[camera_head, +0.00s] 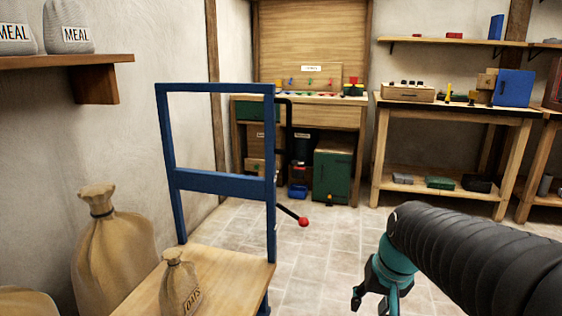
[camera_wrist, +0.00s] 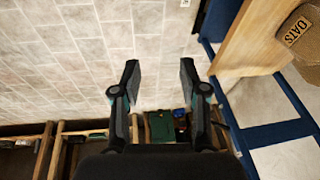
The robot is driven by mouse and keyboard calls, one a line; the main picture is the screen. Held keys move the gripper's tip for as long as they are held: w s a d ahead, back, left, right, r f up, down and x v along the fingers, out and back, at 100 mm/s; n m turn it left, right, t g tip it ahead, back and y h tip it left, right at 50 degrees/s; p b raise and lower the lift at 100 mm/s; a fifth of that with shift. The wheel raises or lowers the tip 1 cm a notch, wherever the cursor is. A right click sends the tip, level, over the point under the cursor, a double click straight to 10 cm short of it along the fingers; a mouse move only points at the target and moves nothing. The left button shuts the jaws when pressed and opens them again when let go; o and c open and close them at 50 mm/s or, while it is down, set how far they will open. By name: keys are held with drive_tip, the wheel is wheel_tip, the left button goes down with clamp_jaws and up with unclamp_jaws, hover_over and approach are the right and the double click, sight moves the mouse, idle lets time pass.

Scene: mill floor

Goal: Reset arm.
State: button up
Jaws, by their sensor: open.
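My gripper (camera_head: 376,299) is at the lower right of the head view, at the end of my black and teal arm. In the wrist view my gripper (camera_wrist: 160,80) shows two dark fingers spread apart with only tiled floor between them. It is open and empty. Nothing touches the fingers. The lower part of the gripper is cut off by the head view's bottom edge.
A blue-framed cart (camera_head: 220,184) with an oats sack (camera_head: 179,285) stands left of my arm. A lever with a red knob (camera_head: 303,222) juts from it. A workbench (camera_head: 335,115) and shelving (camera_head: 470,110) line the back. Tiled floor between is clear.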

drive_tip(key=s+a+r+n+t+h, duration=0.1)
drive_tip(key=s+n+t, duration=0.1)
drive_tip(key=s, duration=1)
drive_tip(key=shift+a+r, duration=0.3)
drive_tip(key=shift+d, duration=0.15)
idle(0.4)
